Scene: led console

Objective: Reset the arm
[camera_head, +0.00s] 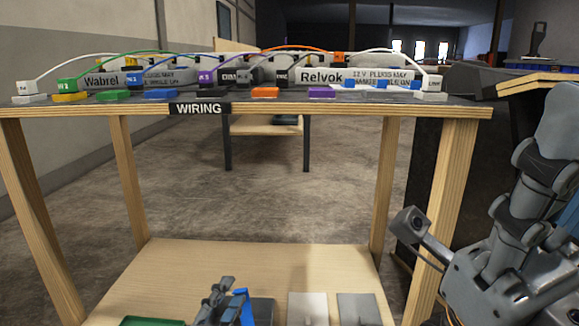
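My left gripper (222,292) is at the bottom of the head view, dark grey, seen partly over the lower wooden shelf (255,262). The frame cuts it off, and its fingers are too small and overlapped to tell whether they are open or shut. A blue piece (244,306) shows right beside it; I cannot tell whether they touch. Grey links of my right arm fill the right edge, folded upright; I cannot make out its gripper fingers.
The wiring table (455,112) carries a console with labelled blocks, coloured wires and a WIRING sign (199,108). On the lower shelf lie two pale plates (308,308) (360,308), a dark block (262,311) and a green-edged tray (152,321). A dark bench stands at right.

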